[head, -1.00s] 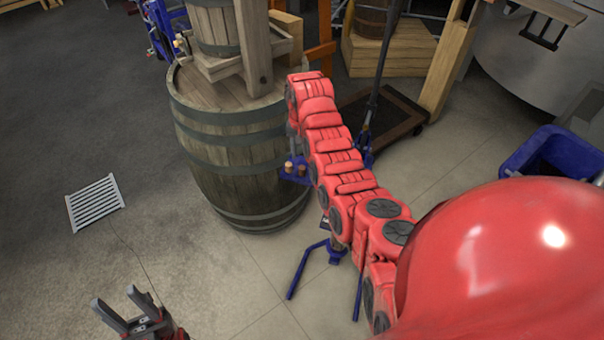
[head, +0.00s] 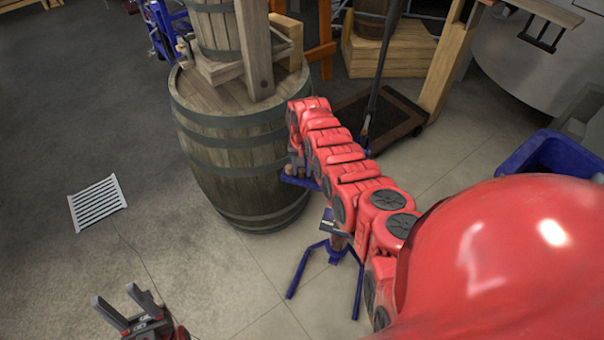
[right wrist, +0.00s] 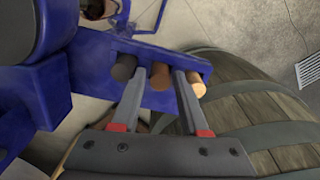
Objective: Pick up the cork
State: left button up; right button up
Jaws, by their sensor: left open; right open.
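In the right wrist view several cork-like cylinders stand in a row on a blue holder (right wrist: 160,100): a dark one (right wrist: 124,68), a brown one (right wrist: 160,76) and a pale tan one (right wrist: 197,89). My right gripper (right wrist: 159,82) is open, with the brown one between its fingertips; I cannot tell whether they touch it. The dark one is left of the fingers, the tan one right. In the head view my red right arm hides this gripper and most of the holder (head: 301,182). My left gripper (head: 117,304) is open and empty at the lower left.
A large wooden barrel (head: 238,165) stands just left of the holder, with a smaller barrel on its top. The holder's blue stand legs (head: 300,272) spread on the floor. A blue bin (head: 545,150) is at the right. Floor around the drain grate (head: 97,203) is clear.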

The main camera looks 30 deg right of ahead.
grip_shut()
jog(key=shift+r, duration=0.15)
